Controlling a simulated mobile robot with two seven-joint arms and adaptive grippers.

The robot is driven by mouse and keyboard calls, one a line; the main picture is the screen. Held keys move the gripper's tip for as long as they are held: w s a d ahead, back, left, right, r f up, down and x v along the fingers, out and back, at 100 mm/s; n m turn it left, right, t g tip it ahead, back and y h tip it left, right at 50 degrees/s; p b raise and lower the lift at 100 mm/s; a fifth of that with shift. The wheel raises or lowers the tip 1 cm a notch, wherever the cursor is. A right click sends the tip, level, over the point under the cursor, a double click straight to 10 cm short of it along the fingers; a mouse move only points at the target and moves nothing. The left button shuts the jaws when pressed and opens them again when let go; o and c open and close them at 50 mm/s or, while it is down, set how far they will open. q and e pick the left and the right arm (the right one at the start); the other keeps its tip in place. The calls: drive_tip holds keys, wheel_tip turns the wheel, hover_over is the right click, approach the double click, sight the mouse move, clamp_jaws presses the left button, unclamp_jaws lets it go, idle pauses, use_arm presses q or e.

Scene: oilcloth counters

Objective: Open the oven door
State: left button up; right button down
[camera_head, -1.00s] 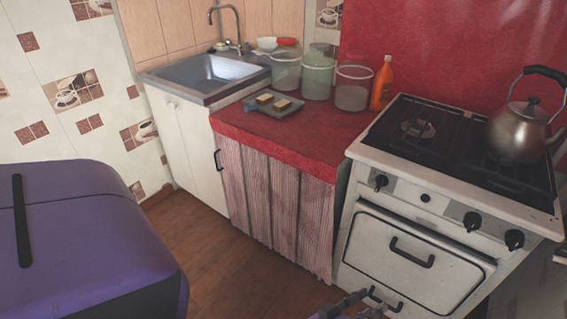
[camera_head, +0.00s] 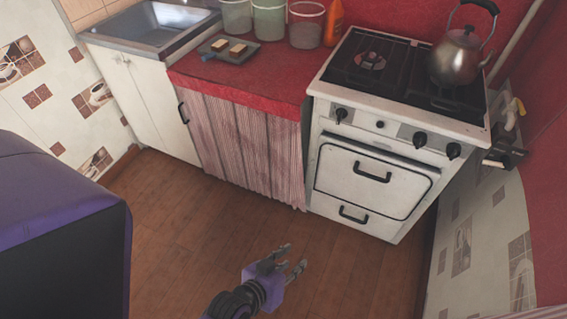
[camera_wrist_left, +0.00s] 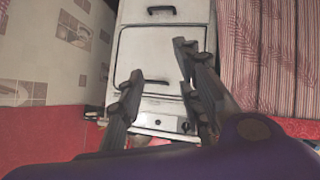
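The white oven door (camera_head: 345,178) on the stove front is shut. Its black bar handle (camera_head: 372,173) is near the door's top edge. In the left wrist view, where the stove appears upside down, the door (camera_wrist_left: 158,52) and its handle (camera_wrist_left: 152,81) show between and beyond the fingers. My left gripper (camera_head: 291,259) is over the floor in front of the stove, with its fingers spread and nothing between them. It is apart from the handle. The open fingers also show in the left wrist view (camera_wrist_left: 158,60). My right gripper is not in view.
A lower drawer handle (camera_head: 354,214) is below the door. Knobs (camera_head: 420,139) line the stove front, and a kettle (camera_head: 459,57) stands on top. A striped curtain (camera_head: 245,145) hangs left of the stove. The wooden floor (camera_head: 190,225) in front is clear.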

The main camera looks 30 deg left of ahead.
use_arm(q)
drive_tip(key=shift+s+a, duration=0.4)
drive_tip(key=shift+s, duration=0.35)
